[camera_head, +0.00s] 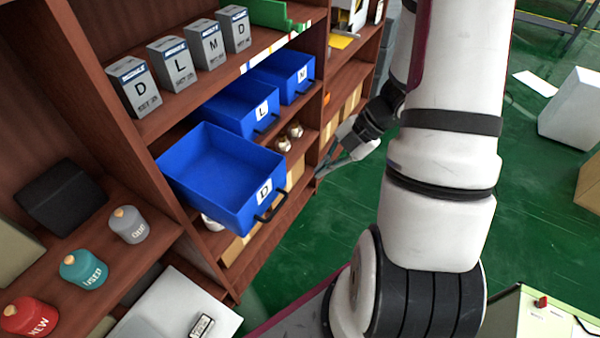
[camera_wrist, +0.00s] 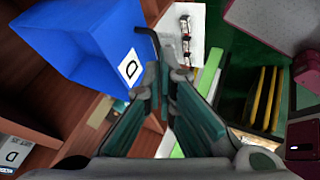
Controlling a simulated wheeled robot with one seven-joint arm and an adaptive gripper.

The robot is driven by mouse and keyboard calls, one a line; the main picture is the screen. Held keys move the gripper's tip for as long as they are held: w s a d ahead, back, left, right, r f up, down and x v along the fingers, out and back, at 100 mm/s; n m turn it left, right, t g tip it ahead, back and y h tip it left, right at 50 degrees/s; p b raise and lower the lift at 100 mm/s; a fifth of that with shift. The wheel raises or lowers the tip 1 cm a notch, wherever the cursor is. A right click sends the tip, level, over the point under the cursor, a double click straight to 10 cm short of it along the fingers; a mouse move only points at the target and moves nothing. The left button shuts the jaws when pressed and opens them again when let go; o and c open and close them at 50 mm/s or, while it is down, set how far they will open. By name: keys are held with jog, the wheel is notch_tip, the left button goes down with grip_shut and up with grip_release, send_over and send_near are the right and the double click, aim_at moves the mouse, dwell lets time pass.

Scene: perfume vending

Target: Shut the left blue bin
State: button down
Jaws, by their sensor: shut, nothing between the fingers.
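The left blue bin (camera_head: 217,170), labelled D, is pulled far out of the shelf and is empty. Its black handle (camera_head: 271,208) is on its front face. In the wrist view the bin (camera_wrist: 75,38) is at the upper left, with its handle (camera_wrist: 148,38) close beyond my fingertips in the picture. My gripper (camera_head: 321,176) is to the right of the bin's front, apart from it in the head view. In the wrist view my gripper (camera_wrist: 160,78) has its fingers converging, shut and empty. Whether it touches the handle cannot be told.
Two more blue bins, one labelled L (camera_head: 240,107) and one farther back (camera_head: 284,76), sit deeper in the shelf. Several grey boxes (camera_head: 133,87) stand on the shelf above. A grey case (camera_head: 175,310) is at lower left. Green floor (camera_head: 340,225) is open right of the shelf.

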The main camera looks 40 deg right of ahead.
jog(key=w+a+f+p, duration=0.1)
jog(key=w+a+f, duration=0.5)
jog(key=f, duration=0.1)
jog(key=shift+w+a+f, duration=0.15)
jog(key=shift+a+f, duration=0.1)
jog(key=shift+a, duration=0.15)
